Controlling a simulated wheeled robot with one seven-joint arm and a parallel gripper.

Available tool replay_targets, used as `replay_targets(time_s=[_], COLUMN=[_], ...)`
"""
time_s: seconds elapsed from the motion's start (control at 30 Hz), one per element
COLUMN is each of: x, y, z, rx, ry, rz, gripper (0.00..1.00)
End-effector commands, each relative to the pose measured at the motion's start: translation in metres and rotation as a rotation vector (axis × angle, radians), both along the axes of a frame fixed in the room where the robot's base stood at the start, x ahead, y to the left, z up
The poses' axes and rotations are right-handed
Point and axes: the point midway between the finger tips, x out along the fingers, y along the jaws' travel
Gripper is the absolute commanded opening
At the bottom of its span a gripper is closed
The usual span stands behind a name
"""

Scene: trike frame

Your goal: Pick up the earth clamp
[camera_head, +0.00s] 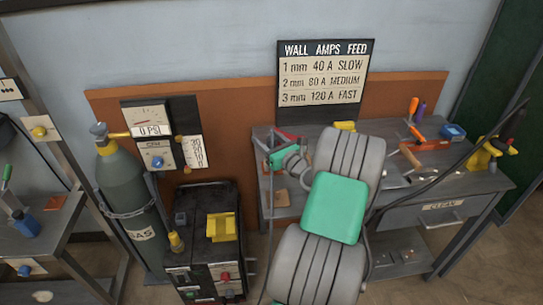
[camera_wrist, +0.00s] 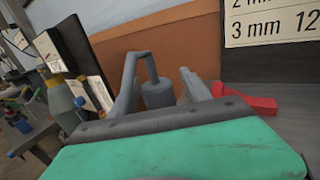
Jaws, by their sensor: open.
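My gripper (camera_head: 268,146) is over the back left corner of the workbench, its jaws apart. In the wrist view its grey fingers (camera_wrist: 158,78) point toward the brown backboard. A grey cylinder with a thin upright (camera_wrist: 157,94) shows between the fingers; I cannot tell what it belongs to. A red angular piece (camera_wrist: 250,104) lies just right of the right finger, partly hidden by it. The red piece also shows beyond my gripper in the head view (camera_head: 289,136). It may be the earth clamp, but its shape is too covered to be sure.
The workbench (camera_head: 395,208) holds orange-handled tools (camera_head: 417,134), a blue box (camera_head: 452,132) and a yellow item (camera_head: 484,156) at right. A dark welding machine (camera_head: 205,260) and a gas cylinder (camera_head: 130,185) stand at left. An amps chart (camera_head: 322,78) leans behind the bench.

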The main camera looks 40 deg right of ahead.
Motion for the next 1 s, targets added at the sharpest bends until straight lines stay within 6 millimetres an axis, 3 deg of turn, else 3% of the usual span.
replay_targets(time_s=[0.07,0.73,1.0], x=[0.0000,0.0001,0.0002], y=[0.0004,0.0014,0.0012], z=[0.0001,0.0000,0.0011], rx=[0.000,0.000,-0.001], ry=[0.000,0.000,-0.001], rz=[0.001,0.002,0.002], gripper=[0.56,0.01,0.00])
